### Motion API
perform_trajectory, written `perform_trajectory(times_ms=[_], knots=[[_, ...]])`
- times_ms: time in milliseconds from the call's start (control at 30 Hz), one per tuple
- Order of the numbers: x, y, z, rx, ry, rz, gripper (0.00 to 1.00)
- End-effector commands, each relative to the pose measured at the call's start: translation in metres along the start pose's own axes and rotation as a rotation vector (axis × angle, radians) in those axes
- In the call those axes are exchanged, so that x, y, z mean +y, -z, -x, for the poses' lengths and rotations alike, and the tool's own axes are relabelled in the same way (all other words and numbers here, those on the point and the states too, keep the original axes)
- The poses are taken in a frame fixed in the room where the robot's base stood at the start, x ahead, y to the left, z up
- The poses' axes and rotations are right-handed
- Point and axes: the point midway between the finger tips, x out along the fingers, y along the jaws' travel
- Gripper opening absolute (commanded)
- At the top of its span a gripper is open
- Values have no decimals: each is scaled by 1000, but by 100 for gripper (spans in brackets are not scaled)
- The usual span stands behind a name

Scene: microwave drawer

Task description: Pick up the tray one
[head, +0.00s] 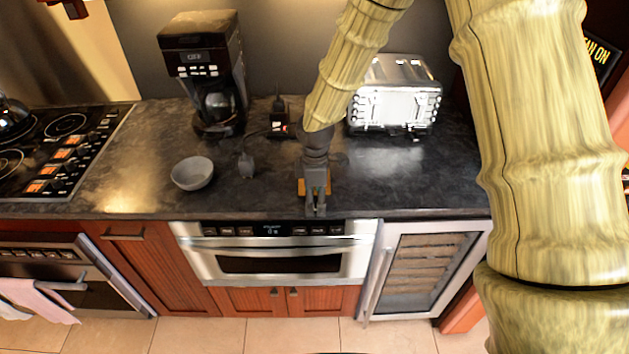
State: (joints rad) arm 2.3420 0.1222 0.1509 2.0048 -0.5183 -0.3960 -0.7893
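A small orange-brown, wood-coloured piece (301,187) lies on the dark countertop near its front edge, mostly hidden behind my gripper. It may be the tray, but too little of it shows to be sure. My gripper (316,210) points down in front of it, close to the counter's front edge. Its two fingers look close together. I cannot tell whether they touch or hold the piece.
A grey bowl (192,173) stands on the countertop (130,185) to the left. A coffee maker (207,75) and a silver toaster (394,105) stand behind. A small dark object (246,165) lies near the bowl. The microwave drawer (280,262) below the counter is shut.

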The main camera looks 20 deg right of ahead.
Motion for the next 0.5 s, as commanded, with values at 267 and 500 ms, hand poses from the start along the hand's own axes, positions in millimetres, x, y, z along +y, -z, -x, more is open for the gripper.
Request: perform_trajectory(times_ms=[267,500], knots=[[0,0,0,0,0,0,19],[0,0,0,0,0,0,0]])
